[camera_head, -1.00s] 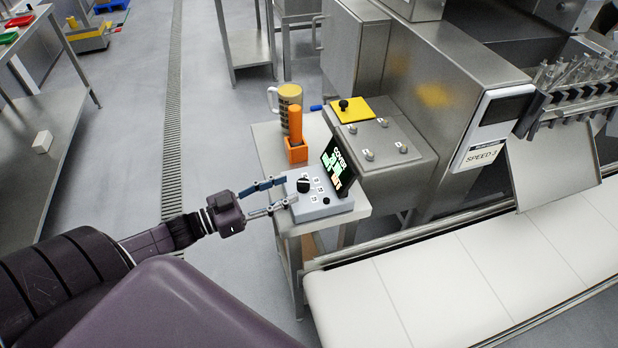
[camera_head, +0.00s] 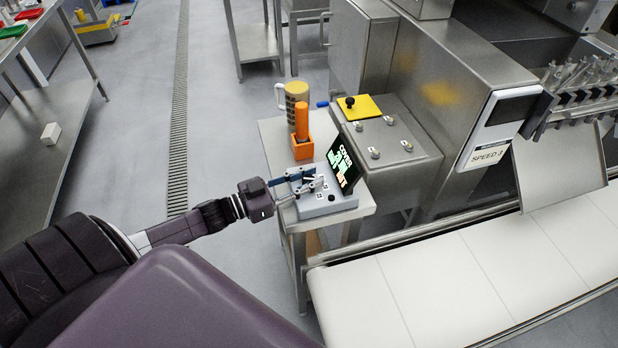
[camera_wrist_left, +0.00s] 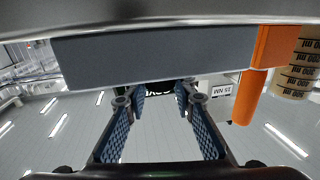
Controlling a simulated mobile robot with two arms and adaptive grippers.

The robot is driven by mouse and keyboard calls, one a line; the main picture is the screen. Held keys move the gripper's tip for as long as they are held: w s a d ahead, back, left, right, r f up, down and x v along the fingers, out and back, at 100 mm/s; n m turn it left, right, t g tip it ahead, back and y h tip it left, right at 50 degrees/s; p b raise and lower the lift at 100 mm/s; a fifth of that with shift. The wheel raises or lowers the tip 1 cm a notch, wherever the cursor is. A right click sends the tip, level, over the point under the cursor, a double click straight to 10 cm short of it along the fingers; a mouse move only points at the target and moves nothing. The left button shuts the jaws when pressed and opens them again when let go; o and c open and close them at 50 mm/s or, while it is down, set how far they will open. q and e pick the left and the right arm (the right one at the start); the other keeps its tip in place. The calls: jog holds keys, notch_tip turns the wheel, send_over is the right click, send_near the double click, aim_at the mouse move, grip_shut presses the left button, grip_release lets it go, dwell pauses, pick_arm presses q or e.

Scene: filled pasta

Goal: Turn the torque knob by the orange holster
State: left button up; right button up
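The grey torque box (camera_head: 328,207) stands on a small steel table, with a tilted dark screen (camera_head: 343,165) showing green and white text. The orange holster (camera_head: 302,149) stands just behind the box with an orange-handled tool (camera_head: 301,118) in it; orange also shows in the left wrist view (camera_wrist_left: 246,98). My left gripper (camera_head: 315,179) is over the box top, its fingers around the knob's place and mostly hiding it. In the left wrist view its fingers (camera_wrist_left: 165,103) are apart, with a dark part, likely the knob (camera_wrist_left: 182,87), between the tips. Contact cannot be told. My right gripper is not in view.
A yellowish mug (camera_head: 293,92) stands behind the holster. A steel machine with small knobs and a yellow plate (camera_head: 362,107) is close on the right. A white conveyor (camera_head: 420,290) runs in front right. The floor left of the table is open.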

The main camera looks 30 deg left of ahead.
pick_arm(q)
grip_shut()
jog(key=n+y+p, duration=0.1)
jog(key=p, duration=0.1)
jog(key=n+t+y+p, duration=0.1)
jog(key=y, duration=0.1)
jog(key=shift+r+p, duration=0.2)
jog(key=shift+p, duration=0.15)
jog(key=n+t+y+p, duration=0.1)
jog(key=n+y, duration=0.1)
jog(key=shift+y, duration=0.3)
jog(key=n+y+p, duration=0.1)
jog(key=n+y, duration=0.1)
jog(key=y, duration=0.1)
jog(key=shift+f+y, duration=0.15)
jog(key=shift+y, duration=0.15)
jog(key=shift+f+n+y+p, duration=0.1)
jog(key=shift+n+y+p, duration=0.3)
jog(key=shift+n+y, duration=1.3)
jog(key=shift+y, duration=0.6)
jog(key=o, duration=0.6)
grip_release()
